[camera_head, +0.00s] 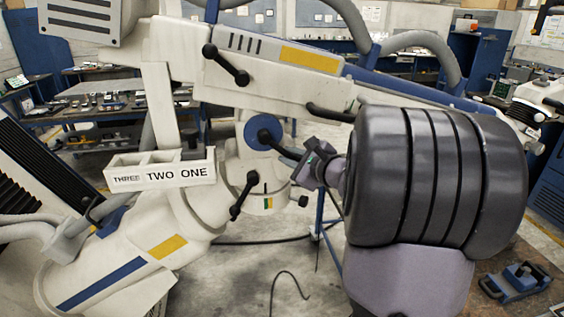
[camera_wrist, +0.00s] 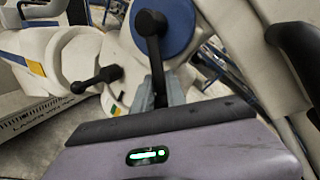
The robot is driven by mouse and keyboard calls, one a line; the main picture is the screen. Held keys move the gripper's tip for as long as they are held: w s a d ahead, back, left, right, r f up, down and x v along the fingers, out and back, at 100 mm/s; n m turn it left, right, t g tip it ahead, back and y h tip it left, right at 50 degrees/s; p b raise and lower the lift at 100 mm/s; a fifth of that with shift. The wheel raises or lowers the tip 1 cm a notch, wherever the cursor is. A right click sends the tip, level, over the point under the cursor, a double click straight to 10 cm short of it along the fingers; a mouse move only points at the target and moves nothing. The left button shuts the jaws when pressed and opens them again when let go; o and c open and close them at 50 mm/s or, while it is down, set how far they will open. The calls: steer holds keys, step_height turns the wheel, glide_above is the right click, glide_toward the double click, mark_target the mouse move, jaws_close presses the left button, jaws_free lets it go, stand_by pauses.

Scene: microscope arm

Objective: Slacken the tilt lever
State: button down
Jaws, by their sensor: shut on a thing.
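A black lever (camera_head: 278,146) sits on a blue round hub (camera_head: 254,131) at the joint of the white microscope arm. In the wrist view the lever (camera_wrist: 153,50) runs down from its knob on the blue hub (camera_wrist: 180,25) to between my fingers. My gripper (camera_head: 300,162) is shut on the lever's free end; it also shows in the wrist view (camera_wrist: 157,92). The fingers hide the lever's tip. A second black lever (camera_head: 243,196) is on the lower joint, and a third (camera_head: 226,65) is on the upper beam. No label shows which one is the tilt lever.
A black handle (camera_head: 330,113) juts from the upper beam above my wrist. A white label block (camera_head: 160,172) reading THREE, TWO, ONE is at the left. Dark cables (camera_head: 290,283) lie on the floor. Blue workbenches stand behind.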

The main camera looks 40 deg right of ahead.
steer(key=shift+s+d+r+n+g+h, duration=0.4)
steer(key=shift+d+n+g, duration=0.15)
steer(key=shift+n, duration=0.35)
steer(key=shift+s+d+r+n+g+h+b, duration=0.15)
steer(key=shift+r+n+g+h, duration=0.15)
steer(key=shift+r+n, duration=0.25)
steer(key=shift+w+d+r+n+g+h+b, duration=0.15)
steer(key=shift+r+n+g+h, duration=0.15)
steer(key=shift+r, duration=0.35)
steer(key=shift+s, duration=0.1)
steer(key=c, duration=1.4)
jaws_free()
steer(key=shift+d, duration=0.15)
steer(key=shift+s+d, duration=0.15)
steer(key=shift+d, duration=0.15)
steer(key=shift+a+r, duration=0.15)
steer(key=shift+a, duration=0.15)
steer(key=p+v, duration=0.1)
steer(key=v, duration=0.7)
steer(key=p+v, duration=0.1)
steer(key=v, duration=0.8)
steer(key=shift+s+d, duration=0.2)
